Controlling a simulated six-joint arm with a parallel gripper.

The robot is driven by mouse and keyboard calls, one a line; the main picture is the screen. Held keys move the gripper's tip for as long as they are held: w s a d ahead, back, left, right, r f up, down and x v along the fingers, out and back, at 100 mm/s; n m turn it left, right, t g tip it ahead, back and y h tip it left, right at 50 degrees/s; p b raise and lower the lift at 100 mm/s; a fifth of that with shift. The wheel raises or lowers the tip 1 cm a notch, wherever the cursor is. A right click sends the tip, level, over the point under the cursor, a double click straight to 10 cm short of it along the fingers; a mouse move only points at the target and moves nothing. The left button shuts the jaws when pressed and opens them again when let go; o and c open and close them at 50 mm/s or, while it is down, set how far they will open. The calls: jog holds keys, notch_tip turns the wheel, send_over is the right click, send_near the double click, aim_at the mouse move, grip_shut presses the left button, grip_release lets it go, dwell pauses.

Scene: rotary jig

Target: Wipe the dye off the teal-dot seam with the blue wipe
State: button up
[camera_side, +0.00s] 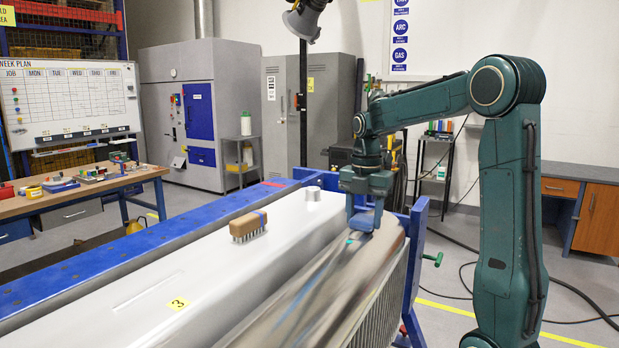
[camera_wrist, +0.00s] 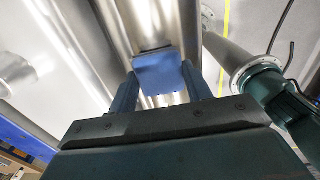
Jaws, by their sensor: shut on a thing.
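My gripper (camera_side: 366,214) is shut on the blue wipe (camera_side: 365,222), a small blue block low between the fingers. The wipe also shows between the fingertips in the wrist view (camera_wrist: 158,75). It is at the far end of the shiny metal workpiece (camera_side: 335,270), on or just above its surface; I cannot tell if it touches. A teal dot (camera_side: 349,241) is on the metal just in front of the wipe. A dark bluish streak (camera_side: 312,290) runs along the metal from near the dot toward the camera. The metal face is blurred.
A wooden brush (camera_side: 248,226) with bristles stands on the white face (camera_side: 180,275) beside the metal one. The blue frame (camera_side: 120,255) with a green handle (camera_side: 433,258) surrounds the jig.

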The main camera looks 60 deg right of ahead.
jog(key=d, duration=0.3)
jog(key=shift+d, duration=0.15)
notch_tip(320, 180, up, 8)
dwell(0.6)
dwell(0.4)
